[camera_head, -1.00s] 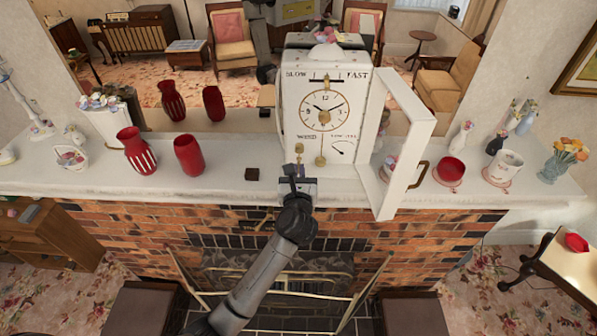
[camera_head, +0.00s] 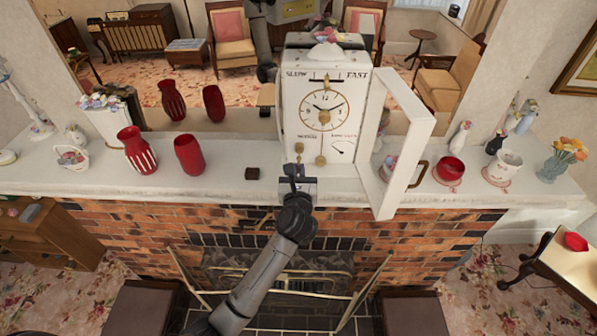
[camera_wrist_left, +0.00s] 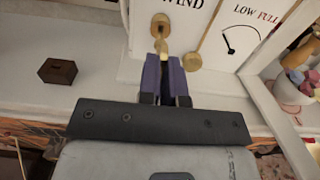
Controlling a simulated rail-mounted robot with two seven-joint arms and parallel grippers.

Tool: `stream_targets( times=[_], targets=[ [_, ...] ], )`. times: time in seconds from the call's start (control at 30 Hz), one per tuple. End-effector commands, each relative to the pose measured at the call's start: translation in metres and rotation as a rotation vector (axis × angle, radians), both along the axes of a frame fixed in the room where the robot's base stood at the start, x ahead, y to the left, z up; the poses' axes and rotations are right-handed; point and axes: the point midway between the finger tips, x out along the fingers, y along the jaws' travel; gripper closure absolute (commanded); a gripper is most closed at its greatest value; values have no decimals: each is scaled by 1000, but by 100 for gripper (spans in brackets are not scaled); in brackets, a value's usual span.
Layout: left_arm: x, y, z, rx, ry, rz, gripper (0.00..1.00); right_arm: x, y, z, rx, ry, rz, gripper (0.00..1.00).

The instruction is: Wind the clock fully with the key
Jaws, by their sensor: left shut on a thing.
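The white clock (camera_head: 327,108) stands on the mantel with its front door (camera_head: 403,150) swung open to the right. Its dial is above the WIND label and a small LOW–FULL gauge (camera_wrist_left: 241,40); the gauge needle leans toward LOW. My left gripper (camera_head: 298,171) is below the WIND label, close to the clock's lower front. In the left wrist view its fingers (camera_wrist_left: 166,80) are shut on the brass key (camera_wrist_left: 161,32), whose far end reaches the clock face under the label. A brass pendulum (camera_wrist_left: 192,61) hangs just right of the key. My right gripper is out of view.
A small dark wooden block (camera_head: 252,173) lies on the mantel (camera_head: 225,176) left of the gripper. Red vases (camera_head: 189,155) stand further left. A mirror is behind the clock.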

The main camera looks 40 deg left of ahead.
Motion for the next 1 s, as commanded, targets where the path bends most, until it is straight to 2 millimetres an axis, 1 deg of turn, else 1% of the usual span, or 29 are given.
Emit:
stream_targets(
  times=[1.0],
  targets=[
    [15,12,1,0,-1,1,100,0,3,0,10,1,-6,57]
  ],
)
